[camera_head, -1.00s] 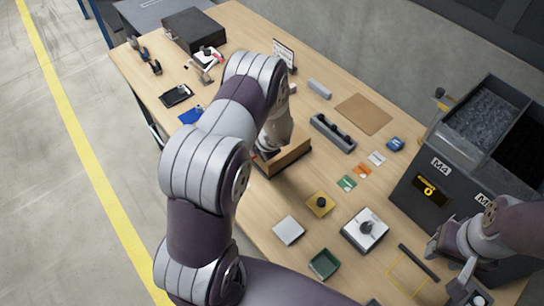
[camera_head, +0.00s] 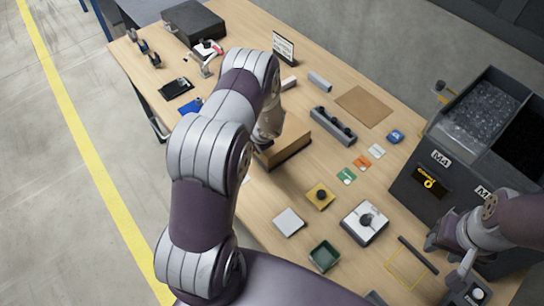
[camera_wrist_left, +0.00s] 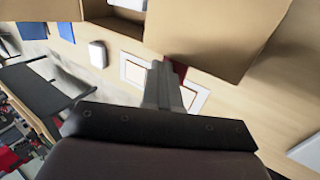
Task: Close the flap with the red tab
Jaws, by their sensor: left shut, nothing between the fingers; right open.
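A tan cardboard box (camera_head: 290,148) stands on the table, partly hidden behind my left arm in the head view. In the left wrist view a broad tan flap (camera_wrist_left: 225,35) fills the upper right. A dark red tab (camera_wrist_left: 179,69) shows at its lower edge, partly covered by my left fingers. My left gripper (camera_wrist_left: 160,68) is shut and empty, its tips close to the tab and the flap edge; I cannot tell whether they touch. The head view hides its fingertips behind the arm. My right gripper (camera_head: 436,243) is open and empty, beside the dark bin at the right.
A dark two-compartment bin (camera_head: 408,190) stands at the right. A brown mat (camera_head: 363,106) lies behind.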

